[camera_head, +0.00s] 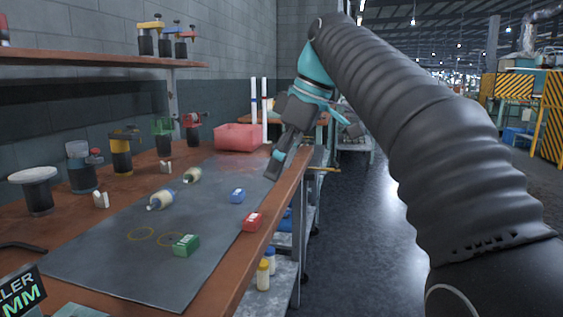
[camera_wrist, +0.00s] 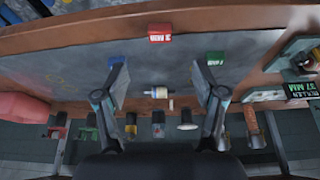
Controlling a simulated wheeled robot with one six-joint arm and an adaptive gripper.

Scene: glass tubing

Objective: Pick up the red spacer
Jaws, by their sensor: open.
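The red spacer (camera_head: 253,221) is a small red block with white lettering, lying near the bench's front edge. In the wrist view the red spacer (camera_wrist: 160,33) shows upside down, beyond the fingertips and between their lines. My gripper (camera_wrist: 159,72) is open, with its two fingers wide apart and nothing held. In the head view my gripper (camera_head: 308,152) hangs over the bench's front edge, farther back than the red spacer and apart from it.
A green block (camera_head: 186,245) and a blue block (camera_head: 237,196) lie on the dark mat (camera_head: 120,272) near the red spacer. Two small bottles (camera_head: 161,199) (camera_head: 192,175) lie farther in. A pink bin (camera_head: 238,137) stands at the back. Several clamp stands (camera_head: 121,155) line the wall side.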

